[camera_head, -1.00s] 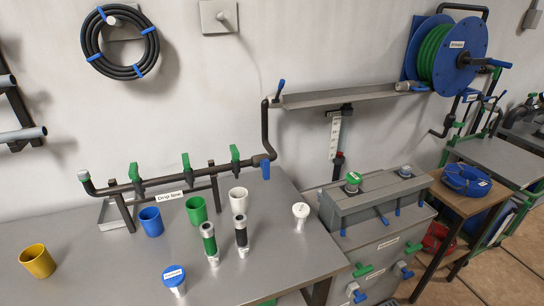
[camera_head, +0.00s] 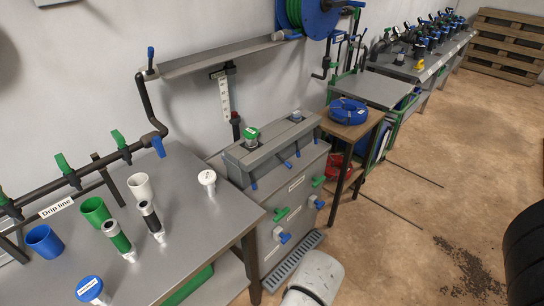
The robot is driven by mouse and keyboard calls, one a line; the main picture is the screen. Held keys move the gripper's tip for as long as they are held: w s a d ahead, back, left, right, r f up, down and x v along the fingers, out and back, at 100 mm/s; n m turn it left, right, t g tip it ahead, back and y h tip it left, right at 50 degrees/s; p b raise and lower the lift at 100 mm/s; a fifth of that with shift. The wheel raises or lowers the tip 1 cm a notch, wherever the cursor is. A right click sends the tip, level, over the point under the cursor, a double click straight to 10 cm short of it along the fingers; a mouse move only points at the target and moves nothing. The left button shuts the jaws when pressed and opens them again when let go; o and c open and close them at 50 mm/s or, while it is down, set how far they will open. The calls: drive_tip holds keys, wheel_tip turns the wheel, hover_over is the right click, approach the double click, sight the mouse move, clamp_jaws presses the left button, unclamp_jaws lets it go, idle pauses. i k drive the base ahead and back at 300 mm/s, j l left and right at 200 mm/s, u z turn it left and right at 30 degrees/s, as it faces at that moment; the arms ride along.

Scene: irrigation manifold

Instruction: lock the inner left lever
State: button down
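Several levers are in view, and I cannot tell which one is the inner left lever. Green levers (camera_head: 121,144) stand up from the dark drip-line pipe (camera_head: 70,181) at the left. A blue lever (camera_head: 158,147) sits at that pipe's right end. The grey cabinet (camera_head: 277,152) has small blue levers along its upper front edge and green (camera_head: 281,214) and blue handles on its lower front. More dark valves with small coloured parts (camera_head: 420,40) stand on the far bench, too small to read.
The near workbench (camera_head: 190,215) holds cups and cylindrical fittings. A wooden side table (camera_head: 352,130) bears a blue hose coil (camera_head: 348,111). The floor (camera_head: 400,215) to the right is mostly open, with dark scattered bits (camera_head: 465,265) and a black rounded object (camera_head: 526,255) at the edge.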

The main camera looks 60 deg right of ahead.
sight(287, 164)
drive_tip(key=l, duration=0.4)
drive_tip(key=k+l, duration=0.15)
drive_tip(key=l, duration=0.65)
drive_tip(key=k+l+u, duration=0.1)
drive_tip(key=l, duration=0.35)
